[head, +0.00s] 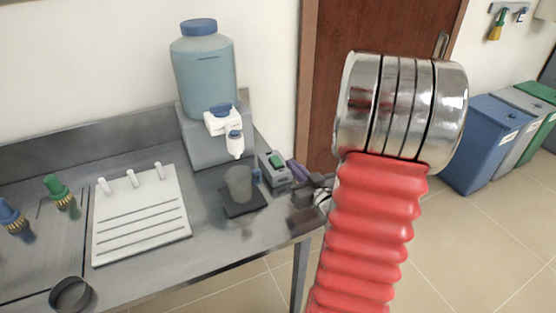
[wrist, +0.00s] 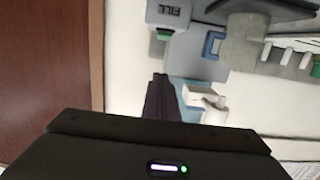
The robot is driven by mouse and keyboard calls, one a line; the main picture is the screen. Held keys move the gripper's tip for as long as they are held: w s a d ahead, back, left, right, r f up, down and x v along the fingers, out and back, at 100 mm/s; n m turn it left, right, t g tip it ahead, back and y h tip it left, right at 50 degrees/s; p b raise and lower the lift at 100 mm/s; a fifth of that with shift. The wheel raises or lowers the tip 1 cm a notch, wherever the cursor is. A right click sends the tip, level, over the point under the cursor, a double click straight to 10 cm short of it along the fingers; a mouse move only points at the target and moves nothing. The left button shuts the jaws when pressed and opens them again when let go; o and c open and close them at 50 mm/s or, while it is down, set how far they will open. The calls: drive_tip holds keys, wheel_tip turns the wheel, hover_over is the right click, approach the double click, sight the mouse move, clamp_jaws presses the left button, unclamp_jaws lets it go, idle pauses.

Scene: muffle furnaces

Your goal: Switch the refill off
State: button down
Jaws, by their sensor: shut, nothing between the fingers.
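A small grey box (head: 276,177) with a green rocker switch (head: 277,160) stands on the bench, right of the dispenser's base. In the wrist view the box (wrist: 168,10) carries the label FILL, and its green switch (wrist: 164,35) shows at the edge. I cannot tell which way the switch is tipped. My gripper (head: 297,171) is just right of the box in the head view. In the wrist view its dark fingers (wrist: 159,82) are shut together and empty, apart from the switch in the picture. A dispenser with a blue-lidded water tank (head: 204,65) stands behind.
A grey cup (head: 238,183) stands on a dark pad (head: 243,204) below the white tap (head: 234,143). A white panel with several pegs (head: 140,218) lies left. A brown door (head: 335,110) stands behind; bins (head: 485,140) are at right.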

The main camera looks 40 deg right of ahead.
drive_tip(key=shift+w, duration=0.1)
hover_over(279, 164)
drive_tip(key=shift+a+f, duration=0.15)
drive_tip(key=shift+f, duration=2.35)
